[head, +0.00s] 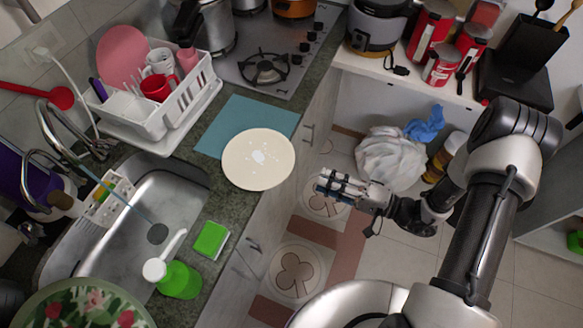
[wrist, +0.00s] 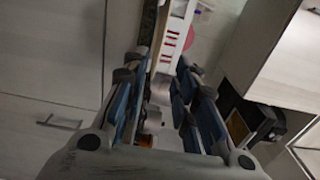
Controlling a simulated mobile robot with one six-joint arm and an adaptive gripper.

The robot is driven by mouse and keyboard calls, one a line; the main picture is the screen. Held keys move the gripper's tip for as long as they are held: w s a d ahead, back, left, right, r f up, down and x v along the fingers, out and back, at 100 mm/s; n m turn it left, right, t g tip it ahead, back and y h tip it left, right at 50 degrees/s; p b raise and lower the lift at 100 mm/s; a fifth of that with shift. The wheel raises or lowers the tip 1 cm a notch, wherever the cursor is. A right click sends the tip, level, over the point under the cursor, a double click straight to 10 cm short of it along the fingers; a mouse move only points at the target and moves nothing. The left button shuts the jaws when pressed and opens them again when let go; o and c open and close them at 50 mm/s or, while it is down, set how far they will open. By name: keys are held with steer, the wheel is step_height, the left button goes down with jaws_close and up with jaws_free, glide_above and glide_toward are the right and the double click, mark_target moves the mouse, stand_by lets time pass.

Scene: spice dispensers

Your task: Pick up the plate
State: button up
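A round cream plate (head: 258,170) with a pale speckled centre lies on the dark counter, partly over a teal mat (head: 262,112), to the right of the sink. Its right edge is close to the counter's front edge. My gripper (head: 326,184) is in front of the counter, to the right of the plate and apart from it. In the wrist view my gripper (wrist: 160,68) has its two blue-padded fingers spread, with nothing held between them. The cream plate cannot be made out in the wrist view.
A white dish rack (head: 190,107) holds a pink plate (head: 122,56) and mugs. A gas stove (head: 285,50) is behind the mat. Cabinet fronts (head: 308,150) drop below the counter edge.

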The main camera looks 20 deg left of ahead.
steer(key=a, duration=0.9)
steer(key=shift+w+a, duration=0.3)
steer(key=shift+w, duration=0.05)
jaws_close()
stand_by(0.4)
steer(key=shift+r, duration=0.1)
stand_by(0.5)
step_height(320, 180, up, 2)
steer(key=shift+r+p, duration=0.2)
steer(key=shift+p, duration=0.7)
steer(key=d+r+p, duration=0.1)
steer(key=d+r, duration=0.1)
steer(key=d, duration=0.5)
steer(key=s+d+r, duration=0.1)
steer(key=d+r, duration=0.2)
steer(key=d, duration=0.4)
steer(key=shift+p, duration=0.35)
